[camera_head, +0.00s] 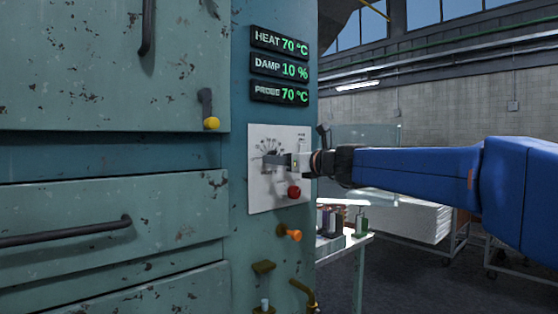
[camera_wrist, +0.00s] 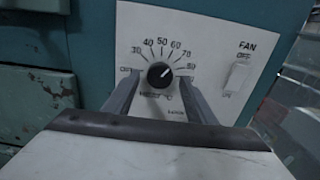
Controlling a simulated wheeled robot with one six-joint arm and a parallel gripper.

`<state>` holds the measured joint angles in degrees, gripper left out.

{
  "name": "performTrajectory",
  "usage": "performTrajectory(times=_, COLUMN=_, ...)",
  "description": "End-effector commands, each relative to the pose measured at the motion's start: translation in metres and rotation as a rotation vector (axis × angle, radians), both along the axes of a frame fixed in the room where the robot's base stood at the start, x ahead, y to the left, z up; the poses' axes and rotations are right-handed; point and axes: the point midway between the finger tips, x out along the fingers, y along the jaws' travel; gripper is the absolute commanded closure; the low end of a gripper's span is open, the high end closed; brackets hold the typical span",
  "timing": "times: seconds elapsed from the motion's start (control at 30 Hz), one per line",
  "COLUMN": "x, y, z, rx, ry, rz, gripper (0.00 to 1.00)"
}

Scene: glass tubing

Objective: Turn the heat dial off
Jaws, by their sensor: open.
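The heat dial (camera_wrist: 160,75) is a round black knob on a white control panel (camera_wrist: 215,30), inside a printed scale running from OFF at left through 30 to 80. Its white mark seems to point to the upper right, around 70. My gripper (camera_wrist: 160,79) is open, with one grey finger on each side of the dial; I cannot tell whether they touch it. The heat display (camera_head: 281,41) reads 70 °C.
A FAN switch (camera_wrist: 237,77) is right of the dial. A red button (camera_head: 293,192) sits below my gripper, with an orange knob (camera_head: 290,234) lower down. DAMP (camera_head: 280,68) reads 10 % and PROBE (camera_head: 280,92) 70 °C. A table with bottles (camera_head: 340,219) stands behind at right.

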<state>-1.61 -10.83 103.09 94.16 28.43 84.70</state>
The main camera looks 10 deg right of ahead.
Motion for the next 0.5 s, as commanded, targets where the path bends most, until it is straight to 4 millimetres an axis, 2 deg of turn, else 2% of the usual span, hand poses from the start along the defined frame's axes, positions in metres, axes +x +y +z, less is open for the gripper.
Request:
performTrajectory(times=0.4, x=0.0065, y=0.0044, z=0.0001, rx=-0.001, ry=0.0, rz=0.001, gripper=0.49)
performTrajectory(times=0.47, x=0.0065, y=0.0044, z=0.0001, rx=-0.001, ry=0.0, rz=0.001, gripper=0.61)
performTrajectory(times=0.5, x=0.0065, y=0.0044, z=0.0, rx=-0.001, ry=0.0, rz=0.001, gripper=0.71)
